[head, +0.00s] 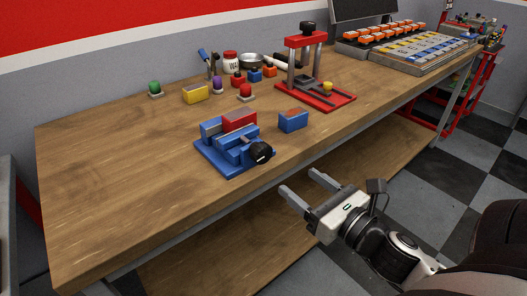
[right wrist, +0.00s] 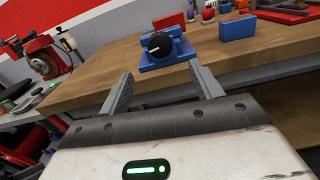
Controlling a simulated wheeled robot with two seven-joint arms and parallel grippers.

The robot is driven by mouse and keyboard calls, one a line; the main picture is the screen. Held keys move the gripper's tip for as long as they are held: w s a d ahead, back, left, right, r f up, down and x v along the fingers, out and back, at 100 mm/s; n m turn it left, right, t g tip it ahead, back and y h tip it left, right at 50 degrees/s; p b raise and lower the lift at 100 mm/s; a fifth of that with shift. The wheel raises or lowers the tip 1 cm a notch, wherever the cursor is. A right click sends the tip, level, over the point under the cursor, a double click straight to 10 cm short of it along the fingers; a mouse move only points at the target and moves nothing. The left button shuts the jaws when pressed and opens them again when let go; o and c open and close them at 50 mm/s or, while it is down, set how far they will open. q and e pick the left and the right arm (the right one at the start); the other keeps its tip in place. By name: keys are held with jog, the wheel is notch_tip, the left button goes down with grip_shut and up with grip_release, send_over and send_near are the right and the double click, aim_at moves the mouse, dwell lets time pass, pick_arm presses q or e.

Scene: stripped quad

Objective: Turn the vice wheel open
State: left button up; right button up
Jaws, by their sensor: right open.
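The blue vice (head: 217,155) sits near the front edge of the wooden workbench, with a red block (head: 239,121) at its jaws. Its black wheel (head: 260,152) faces the front edge and has a white mark. In the right wrist view the wheel (right wrist: 160,45) lies ahead of the fingers, a little beyond them, with the vice base (right wrist: 166,61) below it. My right gripper (head: 302,184) is open and empty, in front of the bench edge, to the right of and nearer than the wheel, not touching it. My left gripper is not in view.
A blue block (head: 293,121) stands right of the vice. A red press (head: 314,95) stands behind it. A yellow block (head: 195,94), coloured knobs, a jar (head: 230,62) and a bowl lie toward the wall. The bench's left part is clear.

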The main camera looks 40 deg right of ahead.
aim_at(265, 156)
jog(key=w, duration=0.4)
jog(key=w+p, duration=0.1)
jog(key=w, duration=0.3)
jog(key=w+a, duration=0.1)
jog(key=w, duration=0.3)
jog(key=shift+w, duration=0.4)
jog(key=shift+p, duration=0.3)
jog(key=c, duration=1)
